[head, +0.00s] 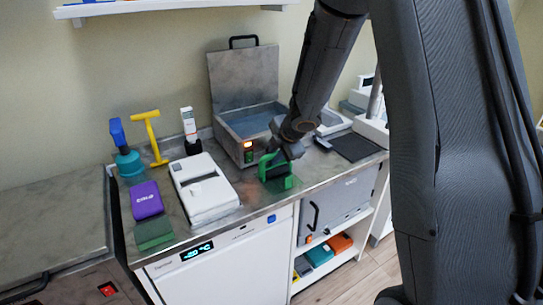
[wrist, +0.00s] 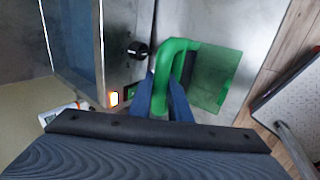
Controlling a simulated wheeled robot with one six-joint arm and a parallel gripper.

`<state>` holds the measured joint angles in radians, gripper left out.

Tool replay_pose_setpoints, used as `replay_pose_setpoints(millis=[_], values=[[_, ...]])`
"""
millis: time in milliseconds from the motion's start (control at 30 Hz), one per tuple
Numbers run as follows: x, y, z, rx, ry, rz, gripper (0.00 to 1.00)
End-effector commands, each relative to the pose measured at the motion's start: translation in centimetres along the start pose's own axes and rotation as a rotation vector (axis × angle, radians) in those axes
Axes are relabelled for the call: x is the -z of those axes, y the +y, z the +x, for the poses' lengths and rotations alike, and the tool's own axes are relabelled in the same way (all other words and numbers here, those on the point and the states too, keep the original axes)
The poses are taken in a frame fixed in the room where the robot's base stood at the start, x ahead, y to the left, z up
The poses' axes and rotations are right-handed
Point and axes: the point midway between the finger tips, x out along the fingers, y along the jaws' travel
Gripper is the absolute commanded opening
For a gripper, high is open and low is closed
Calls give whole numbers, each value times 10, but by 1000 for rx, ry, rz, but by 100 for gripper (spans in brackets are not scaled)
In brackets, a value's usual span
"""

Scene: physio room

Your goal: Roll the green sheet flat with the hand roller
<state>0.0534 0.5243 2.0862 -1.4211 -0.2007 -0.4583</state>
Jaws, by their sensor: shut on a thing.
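My gripper (head: 280,155) is shut on the green handle of the hand roller (head: 266,167), over the right part of the steel counter. In the wrist view my dark blue fingers (wrist: 168,104) close around the base of the roller's handle (wrist: 172,58). The green sheet (head: 283,186) lies on the counter under and in front of the roller; it also shows in the wrist view as a see-through green piece (wrist: 212,76). My gripper hides part of the roller, and I cannot tell whether the roller touches the sheet.
An open steel water bath (head: 248,122) stands close behind the gripper. A white device (head: 204,190) stands to the left. A dark mat (head: 356,146) lies right.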

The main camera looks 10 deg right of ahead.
Motion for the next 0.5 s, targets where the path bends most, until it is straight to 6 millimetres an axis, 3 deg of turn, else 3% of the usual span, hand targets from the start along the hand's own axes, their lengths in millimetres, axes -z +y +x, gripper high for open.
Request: replay_pose_setpoints(millis=[500], values=[[0,-27,-18,-1,0,0,0]])
